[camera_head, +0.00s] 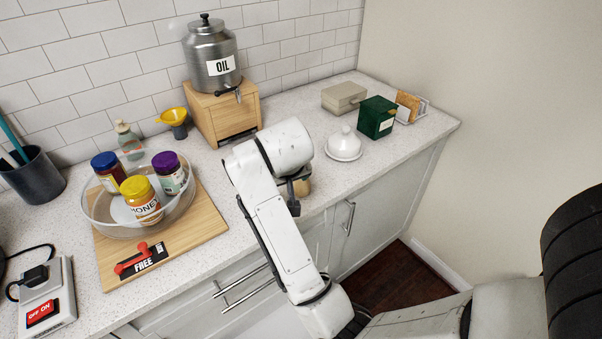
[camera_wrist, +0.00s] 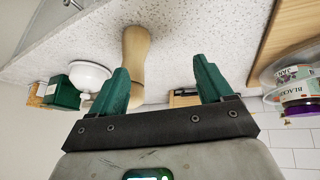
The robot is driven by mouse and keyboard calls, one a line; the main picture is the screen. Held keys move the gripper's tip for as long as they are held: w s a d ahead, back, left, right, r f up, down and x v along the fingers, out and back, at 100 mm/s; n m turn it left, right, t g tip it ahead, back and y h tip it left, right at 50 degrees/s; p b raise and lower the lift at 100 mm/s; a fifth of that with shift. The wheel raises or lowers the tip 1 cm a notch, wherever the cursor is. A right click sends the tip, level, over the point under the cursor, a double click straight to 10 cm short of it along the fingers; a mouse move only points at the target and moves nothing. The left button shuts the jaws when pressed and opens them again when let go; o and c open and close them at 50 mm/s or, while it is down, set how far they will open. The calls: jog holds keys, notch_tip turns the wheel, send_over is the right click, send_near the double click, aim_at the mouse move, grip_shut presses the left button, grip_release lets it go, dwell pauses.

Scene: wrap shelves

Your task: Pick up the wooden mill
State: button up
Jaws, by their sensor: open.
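The wooden mill (camera_wrist: 135,50) is a pale, waisted wooden piece on the speckled counter. In the wrist view it shows up close, nearer the left finger, which overlaps its edge. In the head view only a small tan part of the mill (camera_head: 304,187) shows beside my arm, which hides the rest. My gripper (camera_wrist: 161,65) is open, with its two green fingers apart and nothing held between them. I cannot tell from the wrist view how far the mill is from the fingertips.
A white lidded dish (camera_head: 344,146), a green box (camera_head: 376,118) and a beige box (camera_head: 344,96) stand right of the mill. A wooden stand (camera_head: 222,112) with an oil dispenser (camera_head: 211,58) is behind. A glass tray (camera_head: 99,214) of jars sits on a board at left.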

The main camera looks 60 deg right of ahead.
jog(key=d+r+m+g+y, duration=0.1)
jog(key=d+r+m+g, duration=0.1)
jog(key=d+r+m, duration=0.5)
jog(key=f, duration=0.2)
jog(key=w+f+n+p, duration=0.1)
jog(key=shift+d+f, duration=0.25)
jog(key=shift+d, duration=0.15)
jog(key=shift+p+x, duration=0.75)
jog(key=shift+x, duration=1.95)
jog(key=shift+s+d, duration=0.2)
jog(key=shift+c, duration=0.2)
jog(key=shift+r, duration=0.1)
grip_shut()
